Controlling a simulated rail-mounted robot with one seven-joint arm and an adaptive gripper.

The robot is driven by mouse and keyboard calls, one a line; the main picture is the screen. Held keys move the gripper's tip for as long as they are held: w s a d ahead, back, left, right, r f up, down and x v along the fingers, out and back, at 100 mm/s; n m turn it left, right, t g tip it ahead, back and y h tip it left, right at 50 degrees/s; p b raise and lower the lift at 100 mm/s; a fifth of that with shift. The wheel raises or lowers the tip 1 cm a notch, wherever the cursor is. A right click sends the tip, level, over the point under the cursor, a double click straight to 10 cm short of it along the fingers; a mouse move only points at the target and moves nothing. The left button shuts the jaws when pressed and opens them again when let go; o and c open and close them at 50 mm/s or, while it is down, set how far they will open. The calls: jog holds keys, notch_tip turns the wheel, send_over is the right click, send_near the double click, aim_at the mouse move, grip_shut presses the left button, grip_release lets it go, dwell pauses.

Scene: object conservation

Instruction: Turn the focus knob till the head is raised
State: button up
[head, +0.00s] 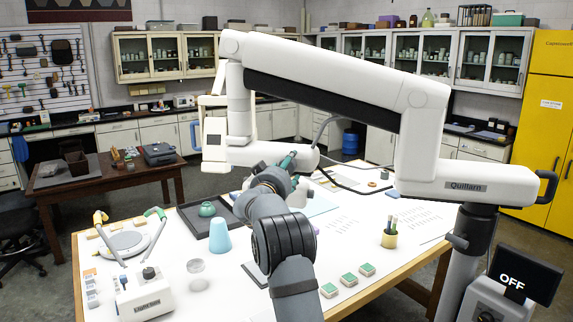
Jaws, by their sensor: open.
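A large white boom stand marked Quillarn (465,187) reaches over the table from the right. Its microscope head (262,153) hangs at the end of the boom, above the middle of the table. My grey arm rises from the bottom of the picture, and my gripper (283,168) is up against the near side of the head. A teal part shows at the gripper; I cannot tell whether it is the focus knob or part of the gripper. My wrist hides most of the fingers and the head's lower part. The gripper appears open, and I see nothing held.
A dark tray (185,217) with a teal pot (207,208) lies left of my arm, beside a light-blue cone (220,238). A light unit (145,296) stands front left. Green-topped blocks (348,280) and a pen cup (389,240) are on the right. A screen (525,275) reads OFF.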

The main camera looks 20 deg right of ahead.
jog(key=c, duration=1.1)
jog(key=shift+c, duration=0.3)
